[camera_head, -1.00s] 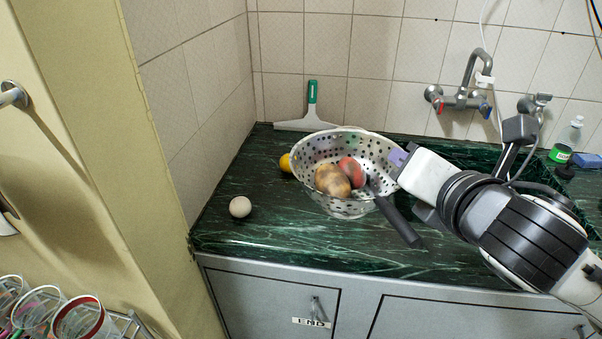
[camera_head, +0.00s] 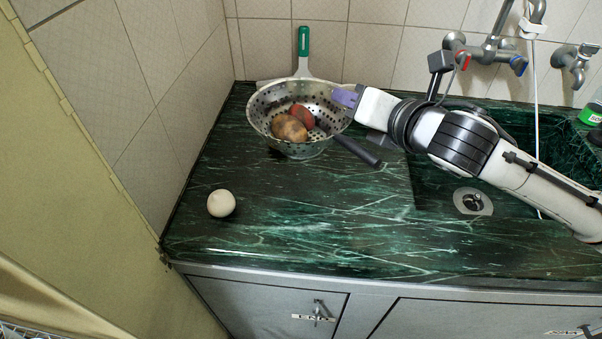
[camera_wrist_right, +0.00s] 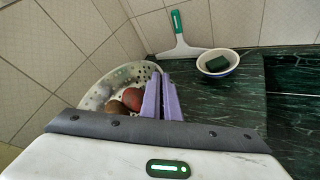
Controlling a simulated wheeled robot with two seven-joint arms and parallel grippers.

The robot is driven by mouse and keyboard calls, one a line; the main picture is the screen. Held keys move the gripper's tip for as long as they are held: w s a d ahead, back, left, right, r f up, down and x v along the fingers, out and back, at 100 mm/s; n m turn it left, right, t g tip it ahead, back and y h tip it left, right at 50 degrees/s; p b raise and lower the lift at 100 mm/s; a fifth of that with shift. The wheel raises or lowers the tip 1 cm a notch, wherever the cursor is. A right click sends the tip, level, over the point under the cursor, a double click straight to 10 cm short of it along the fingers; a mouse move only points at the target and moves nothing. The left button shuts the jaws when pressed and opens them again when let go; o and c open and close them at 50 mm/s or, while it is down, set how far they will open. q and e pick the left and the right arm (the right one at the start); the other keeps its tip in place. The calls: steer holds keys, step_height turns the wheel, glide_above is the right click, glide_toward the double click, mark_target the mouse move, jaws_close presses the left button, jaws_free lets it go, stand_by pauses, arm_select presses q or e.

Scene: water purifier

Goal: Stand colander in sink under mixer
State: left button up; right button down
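The perforated metal colander (camera_head: 262,125) is at the back left of the counter, holding a potato (camera_head: 289,128) and a reddish one (camera_head: 301,115). Its black handle (camera_head: 357,150) points toward the front right. My right gripper (camera_head: 346,97) is at its right rim. In the right wrist view the purple fingers (camera_wrist_right: 161,98) are close together at the rim of the colander (camera_wrist_right: 131,75), apparently pinching it. I cannot tell whether its base touches the counter. The sink (camera_head: 432,195), with a round drain, is at the right, partly behind my arm. The mixer (camera_head: 490,50) is on the wall above.
A white egg-like ball (camera_head: 221,203) lies on the front left of the counter. A green-handled squeegee (camera_head: 303,50) leans at the back wall. A bowl with a green sponge (camera_wrist_right: 217,64) shows in the right wrist view. The front middle counter is clear.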

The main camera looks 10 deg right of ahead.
steer(key=shift+y, duration=0.4)
steer(key=shift+w+a+f+b, duration=0.1)
steer(key=shift+w+f+b, duration=0.2)
steer(key=shift+f, duration=1.6)
steer(key=shift+w+d+f+b, duration=0.1)
steer(key=shift+f+b, duration=0.3)
steer(key=shift+f, duration=1.45)
steer(key=shift+w+a+f+b, duration=0.15)
steer(key=shift+f+b, duration=0.2)
steer(key=shift+f, duration=1.55)
steer(key=shift+f, duration=0.2)
steer(key=c, duration=2)
jaws_free()
